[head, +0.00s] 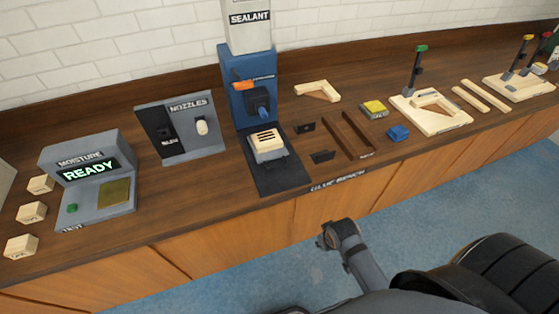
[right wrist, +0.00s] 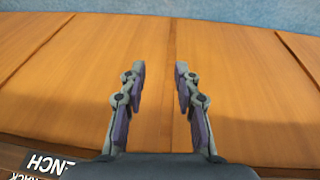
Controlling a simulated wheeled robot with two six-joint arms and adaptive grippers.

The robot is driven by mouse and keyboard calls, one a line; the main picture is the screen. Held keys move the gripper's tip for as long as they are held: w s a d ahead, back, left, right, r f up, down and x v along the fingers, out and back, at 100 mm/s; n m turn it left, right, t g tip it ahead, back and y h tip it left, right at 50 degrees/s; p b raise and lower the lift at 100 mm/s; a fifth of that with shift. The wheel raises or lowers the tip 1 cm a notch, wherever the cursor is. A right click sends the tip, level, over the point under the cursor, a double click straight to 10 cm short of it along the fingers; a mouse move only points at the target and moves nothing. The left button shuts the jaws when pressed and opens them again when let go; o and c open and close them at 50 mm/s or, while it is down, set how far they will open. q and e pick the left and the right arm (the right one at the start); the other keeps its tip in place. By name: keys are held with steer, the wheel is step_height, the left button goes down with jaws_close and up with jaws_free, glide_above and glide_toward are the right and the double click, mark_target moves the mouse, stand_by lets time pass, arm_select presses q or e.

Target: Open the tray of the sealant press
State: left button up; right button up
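The sealant press (head: 241,90) stands on the bench, with a blue column, a white top block marked SEALANT and an orange lever (head: 243,85). Its dark base (head: 273,180) reaches toward the bench's front edge. A pale slotted tray (head: 267,146) sits on that base below the blue nozzle. Whether the tray is open or shut is hard to tell. My right gripper (right wrist: 160,80) is open and empty in the right wrist view, facing the wooden cabinet fronts. In the head view one arm of mine (head: 350,240) is in front of the bench, apart from the press. My left gripper is not seen.
The moisture tester (head: 88,180) reads READY at left, with several wooden blocks beside it. The nozzle stand (head: 182,128) is left of the press. The bench's front strip is mostly clear.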

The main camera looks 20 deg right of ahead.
step_height(320, 180, up, 6)
step_height(320, 180, up, 19)
steer(key=m+y, duration=0.1)
steer(key=m, duration=1.7)
glide_above(280, 164)
steer(key=s, duration=0.3)
steer(key=shift+g, duration=0.4)
steer(key=f, duration=0.3)
steer(key=w+f, duration=0.1)
steer(key=f, duration=0.2)
steer(key=w+f, duration=0.1)
steer(key=f, duration=0.2)
steer(key=shift+w+f+b, duration=0.1)
steer(key=shift+f+b, duration=0.15)
steer(key=shift+b, duration=0.15)
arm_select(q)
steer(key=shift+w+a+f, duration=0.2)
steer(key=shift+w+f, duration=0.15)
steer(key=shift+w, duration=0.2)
arm_select(e)
steer(key=shift+w+f, duration=0.1)
steer(key=shift+f, duration=0.25)
jaws_close()
